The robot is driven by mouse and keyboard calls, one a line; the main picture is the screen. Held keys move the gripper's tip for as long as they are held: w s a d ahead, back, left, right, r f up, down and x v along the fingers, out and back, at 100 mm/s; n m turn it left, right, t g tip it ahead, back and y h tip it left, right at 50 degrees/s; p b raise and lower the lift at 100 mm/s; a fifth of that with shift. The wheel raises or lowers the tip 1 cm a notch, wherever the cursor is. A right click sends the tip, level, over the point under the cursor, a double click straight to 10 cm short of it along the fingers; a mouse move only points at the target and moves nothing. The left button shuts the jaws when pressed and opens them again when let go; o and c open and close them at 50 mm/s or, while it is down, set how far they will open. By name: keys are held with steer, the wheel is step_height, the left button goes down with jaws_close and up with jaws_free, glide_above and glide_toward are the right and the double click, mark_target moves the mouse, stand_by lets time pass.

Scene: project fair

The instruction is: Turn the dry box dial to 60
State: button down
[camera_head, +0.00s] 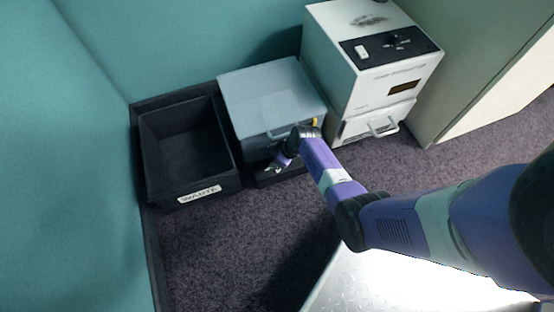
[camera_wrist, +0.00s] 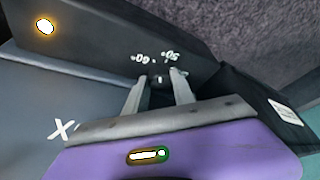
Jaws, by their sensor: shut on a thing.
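The dry box (camera_head: 270,92) is a grey-blue box on a black base, standing on the carpet left of the white machine. My gripper (camera_head: 274,168) is down at its front, low over the black base. In the wrist view the dial (camera_wrist: 158,80) is a small dark knob between the two fingertips of my gripper (camera_wrist: 158,90), which are shut on it. The dial's pointer is mostly hidden by the fingers. A glowing orange-white light (camera_wrist: 45,27) is on the dark panel.
A black open bin (camera_head: 187,190) with a white label stands left of the dry box. A white machine (camera_head: 372,70) with a drawer stands close on the right. Teal walls (camera_head: 200,35) are behind and left. Carpet (camera_head: 225,245) is clear in front.

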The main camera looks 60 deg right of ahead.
steer(key=shift+f, duration=0.1)
steer(key=c, duration=1.3)
jaws_free()
steer(key=shift+c, duration=0.2)
steer(key=shift+s+r+p, duration=0.2)
steer(key=shift+r+p, duration=0.35)
steer(key=shift+r, duration=0.05)
steer(key=s+d+p, duration=0.1)
steer(key=s+p, duration=0.2)
steer(key=s, duration=0.9)
steer(key=shift+d+p, duration=0.3)
steer(key=shift+d, duration=0.1)
steer(key=shift+o, duration=0.4)
